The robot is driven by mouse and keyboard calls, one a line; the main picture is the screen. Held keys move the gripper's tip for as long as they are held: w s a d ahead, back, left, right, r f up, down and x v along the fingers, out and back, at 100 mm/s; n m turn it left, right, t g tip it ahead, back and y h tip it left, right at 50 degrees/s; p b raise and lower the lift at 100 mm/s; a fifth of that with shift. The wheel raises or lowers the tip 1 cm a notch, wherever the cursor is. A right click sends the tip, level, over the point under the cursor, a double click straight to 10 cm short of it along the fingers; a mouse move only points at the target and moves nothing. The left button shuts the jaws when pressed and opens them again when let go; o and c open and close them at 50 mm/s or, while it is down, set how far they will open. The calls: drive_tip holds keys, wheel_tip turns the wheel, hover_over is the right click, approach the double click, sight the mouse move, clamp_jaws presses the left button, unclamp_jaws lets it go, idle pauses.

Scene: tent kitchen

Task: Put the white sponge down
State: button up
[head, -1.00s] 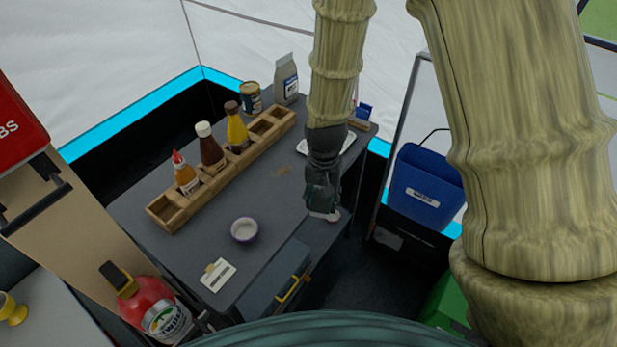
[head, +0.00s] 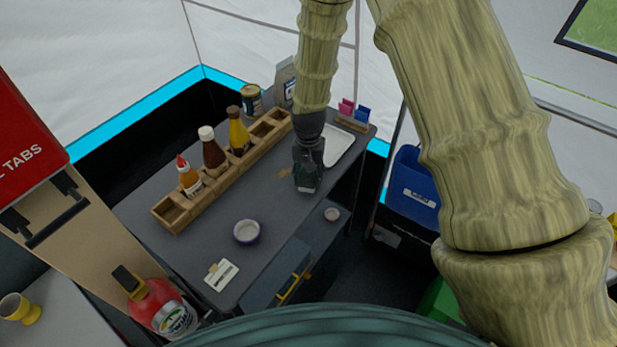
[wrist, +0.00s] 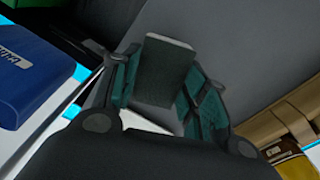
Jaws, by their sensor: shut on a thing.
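My gripper (head: 307,184) is over the dark grey counter (head: 205,250), left of the white tray (head: 338,150). In the wrist view my gripper (wrist: 160,85) has its two green fingers on either side of a block, shut on it. The block, taken as the white sponge (wrist: 168,72), shows a dark grey-green face and a thin pale edge along its top. In the head view the sponge is mostly hidden by the gripper. Whether it touches the counter I cannot tell.
A wooden rack (head: 213,180) with several sauce bottles stands left of the gripper. A blue bin (head: 413,190) stands beyond the right edge.

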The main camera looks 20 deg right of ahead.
sight(309, 177)
drive_tip(key=shift+f, duration=0.95)
drive_tip(key=shift+f, duration=0.15)
drive_tip(key=o, duration=1.1)
drive_tip(key=shift+c, duration=0.2)
drive_tip(key=shift+r, duration=0.25)
wheel_tip(309, 177, up, 12)
drive_tip(key=b, duration=0.2)
drive_tip(key=shift+b, duration=0.3)
drive_tip(key=shift+f, duration=0.1)
